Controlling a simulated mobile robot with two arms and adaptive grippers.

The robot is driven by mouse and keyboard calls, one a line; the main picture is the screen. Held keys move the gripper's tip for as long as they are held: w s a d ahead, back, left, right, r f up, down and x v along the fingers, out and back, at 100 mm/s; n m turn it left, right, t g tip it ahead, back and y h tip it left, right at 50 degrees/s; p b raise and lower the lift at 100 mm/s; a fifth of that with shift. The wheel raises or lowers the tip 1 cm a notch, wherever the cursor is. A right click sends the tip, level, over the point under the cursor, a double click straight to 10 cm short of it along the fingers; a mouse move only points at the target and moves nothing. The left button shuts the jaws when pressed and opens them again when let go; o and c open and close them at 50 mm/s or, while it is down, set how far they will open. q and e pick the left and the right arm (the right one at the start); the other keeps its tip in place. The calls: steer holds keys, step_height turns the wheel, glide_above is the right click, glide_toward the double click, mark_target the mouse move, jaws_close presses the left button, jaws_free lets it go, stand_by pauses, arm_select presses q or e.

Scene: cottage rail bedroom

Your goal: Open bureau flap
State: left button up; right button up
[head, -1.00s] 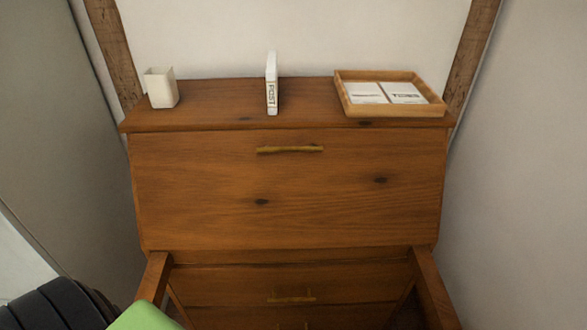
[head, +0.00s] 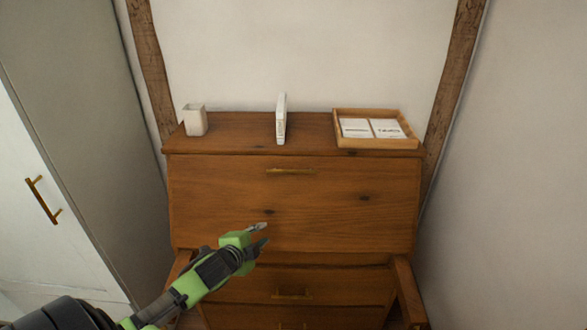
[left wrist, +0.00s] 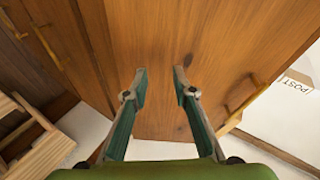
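The wooden bureau's flap (head: 340,220) is closed, a broad sloping front panel. A thin brass handle (head: 291,171) sits near its top edge. My left gripper (head: 263,234) is in front of the flap's lower part, below and slightly left of the handle. In the left wrist view, its fingers (left wrist: 160,82) are apart with nothing between them, facing the wood of the flap (left wrist: 225,45). The handle (left wrist: 240,98) shows there to the right of the fingers. Whether a fingertip touches the wood I cannot tell. My right gripper is out of view.
On the bureau top (head: 240,130) stand a white cup (head: 195,120), an upright white book (head: 281,119) and a wooden tray (head: 414,143) with cards. A wooden bar (head: 408,290) juts forward below the flap at right. A white cabinet (head: 60,235) stands at left, a wall at right.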

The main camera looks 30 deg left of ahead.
arm_select(q)
step_height(320, 180, up, 11)
steer(key=w+d+m+t+p, duration=0.1)
steer(key=w+m+t+p, duration=0.1)
steer(key=m, duration=0.1)
glide_toward(293, 172)
steer(key=shift+t+h, duration=0.4)
steer(key=p+x, duration=0.1)
steer(key=x, duration=0.4)
steer(key=p+x, duration=0.1)
steer(key=x, duration=0.2)
steer(key=shift+w+a+f+p, duration=0.15)
steer(key=shift+a+f+p, duration=0.2)
steer(key=shift+a+f, duration=0.1)
steer(key=shift+x, duration=0.9)
jaws_close()
